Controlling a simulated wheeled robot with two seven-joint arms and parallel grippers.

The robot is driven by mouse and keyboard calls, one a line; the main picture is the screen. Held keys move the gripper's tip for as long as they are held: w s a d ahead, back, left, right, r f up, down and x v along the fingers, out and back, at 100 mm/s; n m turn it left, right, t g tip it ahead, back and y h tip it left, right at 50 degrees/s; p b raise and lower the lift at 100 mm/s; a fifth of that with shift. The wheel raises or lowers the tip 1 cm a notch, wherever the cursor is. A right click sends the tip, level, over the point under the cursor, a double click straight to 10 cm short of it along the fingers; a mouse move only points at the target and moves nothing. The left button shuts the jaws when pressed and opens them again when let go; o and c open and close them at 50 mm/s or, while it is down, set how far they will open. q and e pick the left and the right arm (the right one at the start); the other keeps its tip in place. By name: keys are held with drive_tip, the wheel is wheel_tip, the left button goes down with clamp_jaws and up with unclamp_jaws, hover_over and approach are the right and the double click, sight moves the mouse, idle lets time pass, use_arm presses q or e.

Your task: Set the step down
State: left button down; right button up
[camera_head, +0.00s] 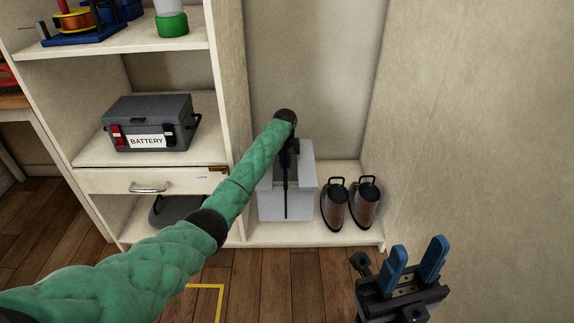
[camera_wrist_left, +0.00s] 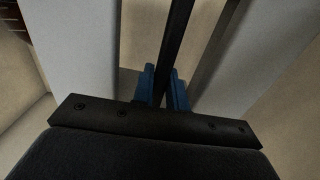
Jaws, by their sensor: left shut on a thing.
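The step (camera_head: 303,203) is a pale grey box-like piece with a black bar or strap (camera_head: 286,200) down its middle. In the head view it is at the low cubby floor, left of a pair of shoes; I cannot tell whether its base touches the board. My left gripper (camera_wrist_left: 163,88) is shut on the black bar, its blue fingers on either side. In the head view my green left arm hides those fingers and part of the step. My right gripper (camera_head: 414,262) is open and empty at the lower right, blue fingers apart.
Brown shoes (camera_head: 335,205) stand close right of the step. The cubby's left panel (camera_head: 232,90) and right wall (camera_head: 450,140) bound the space. A battery box (camera_head: 148,124) sits on the left shelf above a drawer (camera_head: 150,181). Yellow tape (camera_head: 220,300) marks the wooden floor.

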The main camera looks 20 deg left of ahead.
use_arm(q)
wheel_tip(320, 180, down, 3)
drive_tip(key=shift+f+b, duration=0.1)
drive_tip(key=shift+b, duration=0.75)
drive_tip(key=shift+f, duration=0.15)
drive_tip(key=c, duration=1.8)
unclamp_jaws()
drive_tip(key=shift+f, duration=0.2)
drive_tip(key=o, duration=0.4)
